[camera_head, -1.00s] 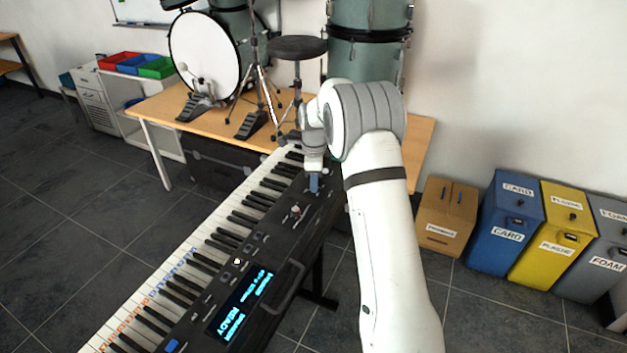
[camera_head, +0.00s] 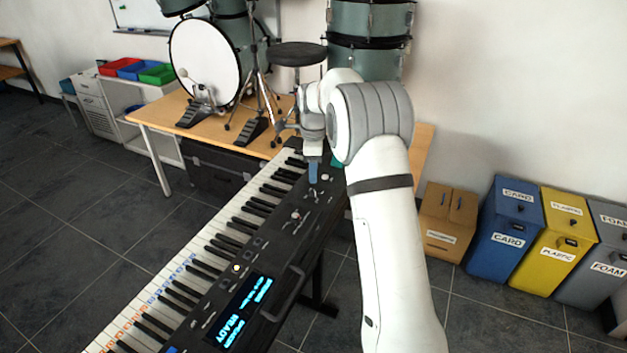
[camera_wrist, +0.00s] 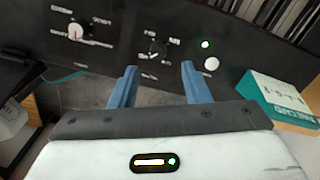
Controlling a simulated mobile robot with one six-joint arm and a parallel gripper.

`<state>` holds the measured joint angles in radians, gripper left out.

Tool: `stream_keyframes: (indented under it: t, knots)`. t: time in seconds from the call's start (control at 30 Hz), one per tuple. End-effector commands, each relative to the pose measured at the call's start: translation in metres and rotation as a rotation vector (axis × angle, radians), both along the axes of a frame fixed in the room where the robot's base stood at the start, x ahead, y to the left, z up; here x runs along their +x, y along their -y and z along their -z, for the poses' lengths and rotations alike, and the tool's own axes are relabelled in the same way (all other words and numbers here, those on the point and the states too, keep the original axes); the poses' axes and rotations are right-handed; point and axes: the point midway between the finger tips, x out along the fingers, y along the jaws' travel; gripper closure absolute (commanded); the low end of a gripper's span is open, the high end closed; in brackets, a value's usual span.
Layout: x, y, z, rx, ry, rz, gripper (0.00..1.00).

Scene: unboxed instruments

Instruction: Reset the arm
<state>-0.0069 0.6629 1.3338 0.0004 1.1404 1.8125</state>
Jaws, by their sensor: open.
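My gripper (camera_wrist: 158,85) shows in the wrist view with its two blue fingers apart and nothing between them. In the head view my gripper (camera_head: 313,172) points down above the far end of the keyboard's black control panel (camera_head: 262,257). In the wrist view the panel (camera_wrist: 110,32) lies just beyond the fingertips, with a white-marked knob (camera_wrist: 75,32), a small dark lever or switch (camera_wrist: 155,48), a green light (camera_wrist: 205,43) and a round white button (camera_wrist: 211,64). I cannot tell whether the fingers touch the panel.
A teal-and-white box (camera_wrist: 278,100) sits right of the fingers. A wooden table (camera_head: 160,115) with a drum kit (camera_head: 207,62) stands behind the keyboard. A cardboard box (camera_head: 447,220) and blue (camera_head: 505,225), yellow (camera_head: 555,240) and grey (camera_head: 597,255) bins line the right wall. The floor at left is clear.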

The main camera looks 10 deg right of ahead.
Motion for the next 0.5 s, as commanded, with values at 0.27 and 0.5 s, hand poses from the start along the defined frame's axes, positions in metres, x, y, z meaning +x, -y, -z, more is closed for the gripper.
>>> stream_keyframes:
  t: [0.27, 0.5]
  knots:
    - [0.000, 0.000, -0.016, 0.000, 0.000, 0.000, 0.57]
    - [-0.001, 0.000, -0.017, 0.000, 0.001, -0.005, 0.57]
